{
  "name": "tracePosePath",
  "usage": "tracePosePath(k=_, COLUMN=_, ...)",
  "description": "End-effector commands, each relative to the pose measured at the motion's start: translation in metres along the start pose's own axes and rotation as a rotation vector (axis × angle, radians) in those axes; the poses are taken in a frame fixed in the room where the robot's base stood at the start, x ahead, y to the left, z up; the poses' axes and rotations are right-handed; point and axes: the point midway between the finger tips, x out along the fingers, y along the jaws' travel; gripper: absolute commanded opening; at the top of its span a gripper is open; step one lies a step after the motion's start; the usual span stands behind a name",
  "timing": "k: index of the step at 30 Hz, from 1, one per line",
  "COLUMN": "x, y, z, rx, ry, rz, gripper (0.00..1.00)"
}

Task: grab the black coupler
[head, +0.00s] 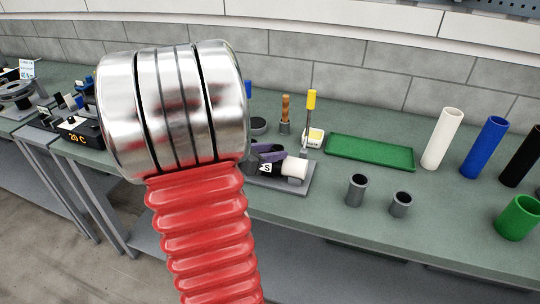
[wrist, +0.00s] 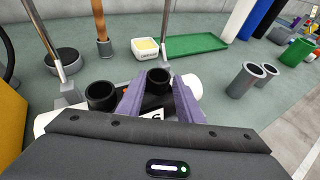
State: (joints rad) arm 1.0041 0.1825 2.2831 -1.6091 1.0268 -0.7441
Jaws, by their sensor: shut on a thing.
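In the wrist view the black coupler (wrist: 158,75), a short dark tube with an open top, stands between the purple fingertips of my gripper (wrist: 158,84). The fingers are shut on it, and they hide its sides. A second black tube (wrist: 102,94) stands just left of the fingers, apart from the coupler. In the head view my gripper (head: 267,150) shows small and partly hidden behind my arm, low over a grey fixture (head: 285,188) with a white spool (head: 295,167). The coupler cannot be made out clearly there.
A green tray (head: 370,152) lies behind on the bench. Two grey tubes (head: 357,190) stand to the right, with white (head: 443,138) and blue (head: 484,148) cylinders beyond. A yellow-handled tool (head: 311,100) and a small white box (head: 313,137) stand close behind the fixture.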

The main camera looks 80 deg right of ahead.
Motion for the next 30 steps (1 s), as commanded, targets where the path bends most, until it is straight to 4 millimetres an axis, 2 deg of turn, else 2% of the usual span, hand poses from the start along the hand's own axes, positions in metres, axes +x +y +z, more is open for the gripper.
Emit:
tracePosePath(k=8, x=-0.009, y=0.001, z=0.021, rx=0.007, ry=-0.001, rz=0.002, gripper=0.0)
tracePosePath(k=21, x=-0.034, y=0.0, z=0.083, rx=0.006, ry=-0.003, rz=0.001, gripper=0.0)
tracePosePath(k=30, x=-0.038, y=0.0, z=0.093, rx=0.003, ry=-0.003, rz=0.0, gripper=0.0)
